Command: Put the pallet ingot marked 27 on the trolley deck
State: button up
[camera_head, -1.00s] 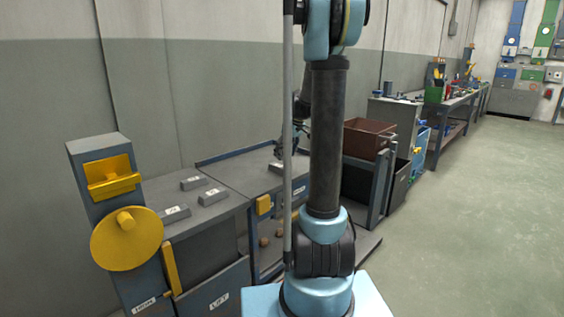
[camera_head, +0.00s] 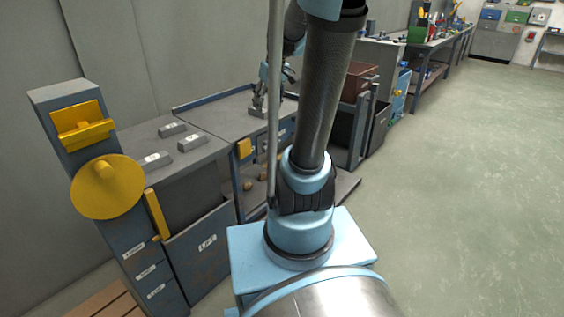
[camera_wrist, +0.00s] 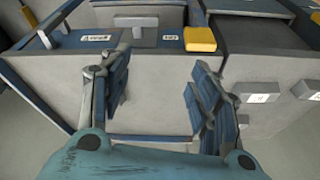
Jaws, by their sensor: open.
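Grey ingots with pale marks lie on the grey top at the left in the head view: a rear one (camera_head: 171,130), a middle one (camera_head: 192,143) and a front one (camera_head: 152,160). Their numbers are too small to read, so I cannot tell which is 27. My gripper (camera_head: 259,109) is over the blue-rimmed deck (camera_head: 215,108) beside that top. In the wrist view my gripper (camera_wrist: 160,100) is open, with bare grey deck (camera_wrist: 150,95) between its fingers. I cannot make out an ingot there.
A post with a yellow disc (camera_head: 107,186) stands at the left end. A yellow block (camera_head: 245,149) is on the deck's front. A brown bin (camera_head: 360,80) stands beyond the deck. The floor at the right (camera_head: 470,190) is clear.

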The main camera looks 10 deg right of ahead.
jog(key=s+f+m, duration=0.1)
jog(key=s+f, duration=0.3)
jog(key=s, duration=0.3)
jog(key=s+f+m+h, duration=0.1)
jog(key=s+f, duration=0.3)
jog(key=s, duration=0.4)
jog(key=s+f+m, duration=0.2)
jog(key=s+f, duration=0.1)
jog(key=s, duration=0.4)
jog(key=shift+s+f+g+h, duration=0.3)
jog(key=shift+f+g, duration=0.1)
